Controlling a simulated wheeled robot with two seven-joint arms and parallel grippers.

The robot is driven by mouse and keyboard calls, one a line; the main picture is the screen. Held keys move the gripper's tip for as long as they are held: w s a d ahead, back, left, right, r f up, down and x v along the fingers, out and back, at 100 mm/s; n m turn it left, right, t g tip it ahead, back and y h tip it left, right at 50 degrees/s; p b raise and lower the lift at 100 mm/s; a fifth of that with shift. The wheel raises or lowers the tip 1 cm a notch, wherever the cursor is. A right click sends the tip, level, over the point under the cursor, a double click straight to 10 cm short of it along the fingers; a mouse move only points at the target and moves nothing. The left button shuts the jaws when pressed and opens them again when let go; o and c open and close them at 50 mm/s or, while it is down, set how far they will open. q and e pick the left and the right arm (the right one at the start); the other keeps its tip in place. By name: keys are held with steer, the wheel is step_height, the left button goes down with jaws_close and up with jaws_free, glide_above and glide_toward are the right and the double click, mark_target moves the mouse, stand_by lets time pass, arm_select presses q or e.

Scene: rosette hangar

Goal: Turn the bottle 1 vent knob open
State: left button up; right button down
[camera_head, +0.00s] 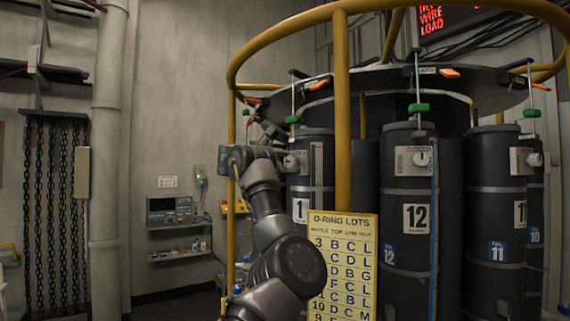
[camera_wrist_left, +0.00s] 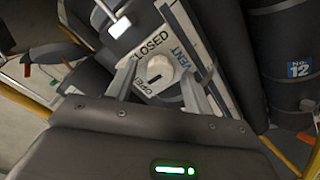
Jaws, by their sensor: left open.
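Bottle 1 (camera_head: 318,190) is a dark upright cylinder with a white "1" label, partly behind the yellow post. Its vent knob (camera_head: 291,162) is a small pale round knob at my left gripper (camera_head: 279,160). In the left wrist view the vent knob (camera_wrist_left: 153,72) sits on a white plate (camera_wrist_left: 150,42) marked CLOSED, OPEN and VENT. A short dark mark shows on the knob, but I cannot tell which label it points to. My left gripper (camera_wrist_left: 158,76) is open, with one finger on each side of the knob. I cannot tell whether the fingers touch it. My right gripper is out of view.
A yellow post (camera_head: 342,100) and rail stand in front of the bottles. A yellow O-RING LOTS sign (camera_head: 343,265) hangs beside my left arm. Bottle 12 (camera_head: 409,250) and bottle 11 (camera_head: 497,200) stand to the right. A wall shelf (camera_head: 180,225) is at the left.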

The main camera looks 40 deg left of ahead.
arm_select(q)
steer(key=s+b, duration=0.5)
steer(key=s, duration=0.5)
steer(key=shift+s+a+b, duration=0.2)
steer(key=shift+s+b, duration=0.15)
steer(key=shift+s, duration=0.05)
